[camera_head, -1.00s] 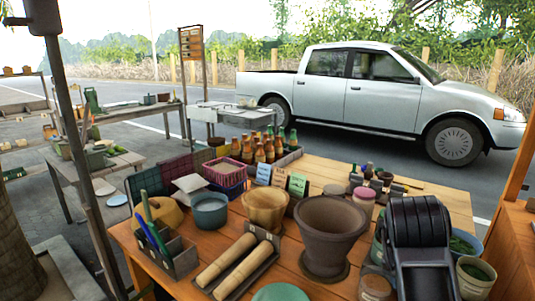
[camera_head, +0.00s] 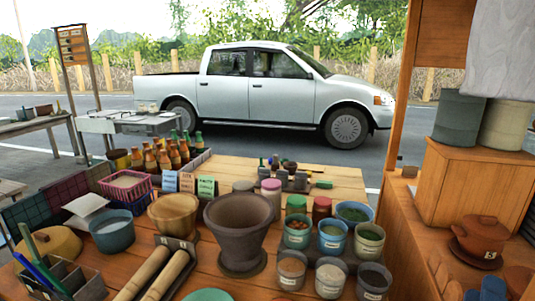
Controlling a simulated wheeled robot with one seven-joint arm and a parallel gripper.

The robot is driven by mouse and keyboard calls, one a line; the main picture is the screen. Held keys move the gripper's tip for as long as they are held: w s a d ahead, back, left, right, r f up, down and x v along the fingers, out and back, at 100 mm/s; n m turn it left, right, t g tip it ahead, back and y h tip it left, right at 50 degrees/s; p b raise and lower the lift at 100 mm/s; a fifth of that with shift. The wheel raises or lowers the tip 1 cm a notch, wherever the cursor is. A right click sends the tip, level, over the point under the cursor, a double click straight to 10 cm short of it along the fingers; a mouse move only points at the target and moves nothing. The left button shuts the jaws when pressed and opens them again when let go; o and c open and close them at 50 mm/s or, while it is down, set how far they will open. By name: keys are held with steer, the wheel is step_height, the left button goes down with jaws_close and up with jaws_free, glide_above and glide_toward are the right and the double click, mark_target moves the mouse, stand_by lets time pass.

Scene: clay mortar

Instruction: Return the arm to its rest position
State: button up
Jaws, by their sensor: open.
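My gripper and arm do not show in the current head view. The brown clay mortar (camera_head: 240,228) stands upright on the wooden table (camera_head: 335,188), wide mouth up, with nothing of mine near it. Two pale wooden pestles, one of them nearest the mortar (camera_head: 166,274), lie side by side in a dark tray at the front left.
A wooden bowl (camera_head: 174,214) and a blue-grey bowl (camera_head: 112,231) stand left of the mortar. Several labelled jars, among them a blue one (camera_head: 333,238), stand to its right. A wooden cabinet (camera_head: 475,190) and a lidded clay pot (camera_head: 480,239) are at right. A pickup (camera_head: 270,90) is behind.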

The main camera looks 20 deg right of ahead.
steer(key=s+a+f+n+t+y, duration=0.1)
steer(key=s+a+f+n+y, duration=0.2)
steer(key=s+a+n+y, duration=0.6)
steer(key=s+a+f+n+t+y, duration=0.2)
steer(key=s+a+n+y, duration=0.6)
steer(key=n, duration=1.4)
step_height(320, 180, down, 2)
steer(key=shift+s+a+f+y, duration=0.15)
steer(key=shift+s+a+y, duration=0.2)
steer(key=shift+a+y, duration=0.75)
